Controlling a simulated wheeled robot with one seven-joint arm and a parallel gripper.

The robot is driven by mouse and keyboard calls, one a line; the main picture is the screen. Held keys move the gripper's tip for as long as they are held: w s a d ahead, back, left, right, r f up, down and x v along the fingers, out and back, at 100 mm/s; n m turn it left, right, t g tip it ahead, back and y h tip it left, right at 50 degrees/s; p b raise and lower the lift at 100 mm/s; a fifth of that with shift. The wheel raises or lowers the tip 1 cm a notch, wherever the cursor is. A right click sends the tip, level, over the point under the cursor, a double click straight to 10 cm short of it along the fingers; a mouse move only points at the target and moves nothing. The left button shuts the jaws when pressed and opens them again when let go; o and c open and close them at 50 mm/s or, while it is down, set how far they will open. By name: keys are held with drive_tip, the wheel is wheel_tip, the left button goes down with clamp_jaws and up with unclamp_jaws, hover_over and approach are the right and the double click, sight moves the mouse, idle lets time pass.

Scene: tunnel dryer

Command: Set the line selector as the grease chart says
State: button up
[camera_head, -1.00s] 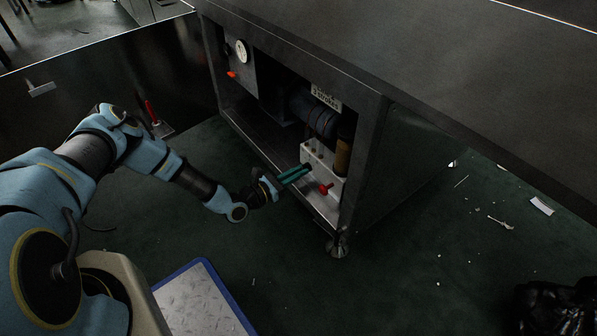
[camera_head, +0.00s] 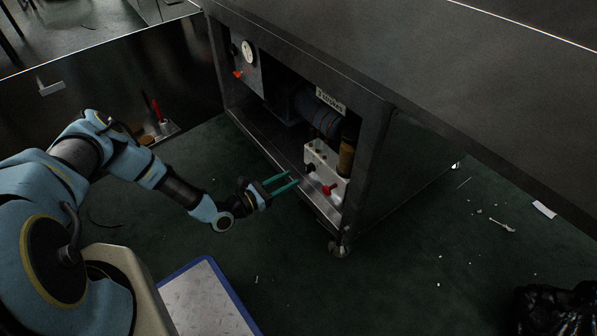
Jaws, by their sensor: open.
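My gripper (camera_head: 293,181) has two teal fingers spread apart and empty. It is in front of the open lower bay of the grey machine, to the left of a white block (camera_head: 321,158) and apart from it. The block carries a red knob or lever (camera_head: 330,189) and a dark knob (camera_head: 310,168) on its front. I cannot tell which of these is the line selector, or its setting. A small pale label (camera_head: 330,101) with dark print is above the block; it may be the grease chart, but its text is too small to read.
An amber cylinder (camera_head: 347,158) stands behind the block, beside a dark motor-like body. A round gauge (camera_head: 248,52) and an orange-red handle (camera_head: 238,73) are at the bay's upper left. A blue-edged plate (camera_head: 205,295) lies on the green floor; a black bag (camera_head: 556,308) is at lower right.

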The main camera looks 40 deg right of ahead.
drive_tip(key=a, duration=0.5)
drive_tip(key=shift+w+p, duration=0.15)
drive_tip(key=shift+p, duration=0.25)
drive_tip(key=w+a+r+m+t+y, duration=0.15)
drive_tip(key=a+r+m+y, duration=0.75)
drive_tip(key=a+r, duration=0.95)
drive_tip(key=w+a+r+m+t+y, duration=0.15)
drive_tip(key=a+r+m+y, duration=0.75)
drive_tip(key=a+r, duration=0.95)
wheel_tip(320, 180, up, 37)
drive_tip(key=p, duration=3.7)
drive_tip(key=shift+w+a+m, duration=0.2)
drive_tip(key=shift+a+m, duration=0.1)
drive_tip(key=shift+a, duration=0.1)
